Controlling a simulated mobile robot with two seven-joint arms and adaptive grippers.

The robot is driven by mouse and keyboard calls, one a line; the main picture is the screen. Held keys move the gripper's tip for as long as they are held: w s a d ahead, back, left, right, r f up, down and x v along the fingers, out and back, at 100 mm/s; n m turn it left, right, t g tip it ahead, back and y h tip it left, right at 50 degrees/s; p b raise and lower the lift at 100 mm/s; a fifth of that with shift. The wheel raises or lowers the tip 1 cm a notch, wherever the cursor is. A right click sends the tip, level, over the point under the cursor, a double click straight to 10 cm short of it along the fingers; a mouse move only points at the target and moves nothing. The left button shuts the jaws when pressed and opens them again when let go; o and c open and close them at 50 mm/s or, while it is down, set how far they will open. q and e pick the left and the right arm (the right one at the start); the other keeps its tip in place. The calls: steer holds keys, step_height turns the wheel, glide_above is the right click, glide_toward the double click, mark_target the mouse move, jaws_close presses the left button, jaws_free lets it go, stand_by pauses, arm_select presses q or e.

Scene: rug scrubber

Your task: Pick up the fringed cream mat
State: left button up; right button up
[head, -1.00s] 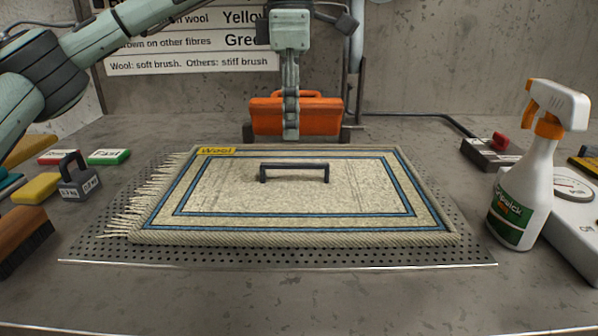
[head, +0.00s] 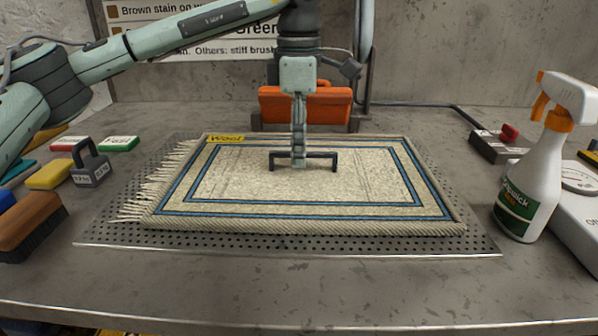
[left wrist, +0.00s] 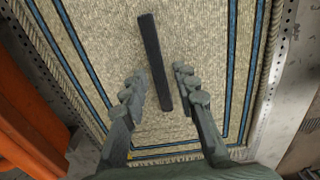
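The cream mat (head: 240,180) lies flat on a perforated metal plate (head: 120,234). It has blue border lines, a fringe on its left edge and a yellow "Wool" tag (head: 226,139). A dark bar handle (head: 325,156) stands at its middle. My left gripper (head: 298,164) points down at the handle's middle. In the left wrist view, its two fingers (left wrist: 160,90) are open on either side of the handle (left wrist: 153,50), with gaps between. The mat (left wrist: 105,50) fills most of that view. My right gripper is not in view.
An orange caddy (head: 270,108) stands behind the mat. A spray bottle (head: 530,190) and a grey device (head: 580,215) are at right. A brush (head: 32,225), a grey weight (head: 90,165) and sponges (head: 50,174) are at left. The front of the bench is clear.

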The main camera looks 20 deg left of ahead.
arm_select(q)
jaws_close()
steer(key=shift+r, duration=0.1)
stand_by(0.3)
